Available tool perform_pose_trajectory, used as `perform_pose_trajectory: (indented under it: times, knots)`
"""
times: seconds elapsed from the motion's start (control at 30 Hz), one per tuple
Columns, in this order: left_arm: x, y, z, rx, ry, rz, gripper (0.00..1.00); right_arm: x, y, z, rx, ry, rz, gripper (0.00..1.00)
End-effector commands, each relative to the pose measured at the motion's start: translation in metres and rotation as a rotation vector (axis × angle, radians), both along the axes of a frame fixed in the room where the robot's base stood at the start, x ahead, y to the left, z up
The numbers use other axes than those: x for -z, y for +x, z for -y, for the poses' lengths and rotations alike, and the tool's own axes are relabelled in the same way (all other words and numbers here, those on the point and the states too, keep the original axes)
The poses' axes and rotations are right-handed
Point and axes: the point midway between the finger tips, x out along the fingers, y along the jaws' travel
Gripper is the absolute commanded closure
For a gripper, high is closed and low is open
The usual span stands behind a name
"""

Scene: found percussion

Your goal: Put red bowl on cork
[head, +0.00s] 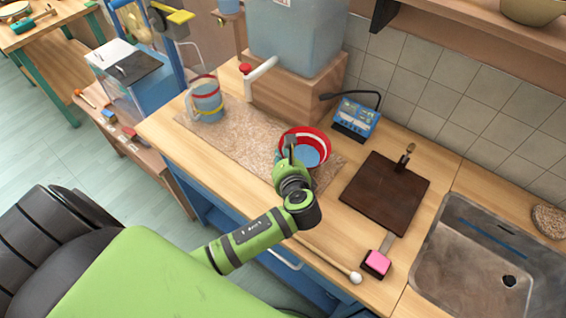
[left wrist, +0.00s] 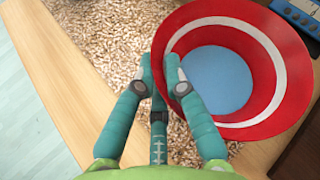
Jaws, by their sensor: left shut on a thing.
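The red bowl (head: 322,137) has a white band and a blue bottom inside. It is at the right end of the speckled cork mat (head: 240,135) in the head view. My left gripper (head: 288,146) is shut on the bowl's near-left rim. In the left wrist view, the fingers (left wrist: 160,66) pinch the rim of the bowl (left wrist: 275,55), and the cork (left wrist: 105,35) shows to the left of and below it. The bowl looks about upright. I cannot tell whether it touches the cork or hangs just above. My right gripper is out of view.
A clear jug (head: 207,104) stands on the cork's left end. Behind are a water tank (head: 295,40) on a wooden block and a blue device (head: 355,117). To the right are a dark board (head: 385,195), a pink block (head: 377,262), a mallet (head: 354,277) and a sink (head: 480,250).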

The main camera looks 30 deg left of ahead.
Motion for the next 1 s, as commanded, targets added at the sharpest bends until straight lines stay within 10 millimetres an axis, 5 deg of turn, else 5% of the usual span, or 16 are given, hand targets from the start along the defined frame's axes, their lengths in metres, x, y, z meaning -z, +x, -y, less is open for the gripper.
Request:
perform_pose_trajectory:
  times: [0.23, 0.63, 0.7, 0.73, 1.0]
  knots:
    - [0.032, 0.000, 0.000, 0.000, 0.002, -0.002, 1.00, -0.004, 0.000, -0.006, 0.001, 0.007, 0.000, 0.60]
    - [0.039, 0.000, 0.001, 0.000, 0.001, -0.001, 1.00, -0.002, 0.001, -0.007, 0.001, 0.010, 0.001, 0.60]
    - [0.039, -0.001, 0.001, 0.000, 0.001, -0.002, 0.68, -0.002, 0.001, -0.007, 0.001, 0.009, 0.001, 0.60]
    - [0.039, -0.001, 0.001, 0.000, 0.001, -0.002, 0.64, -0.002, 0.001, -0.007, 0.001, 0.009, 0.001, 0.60]
    - [0.039, -0.001, 0.001, 0.000, 0.001, -0.002, 0.64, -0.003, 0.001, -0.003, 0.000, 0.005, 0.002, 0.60]
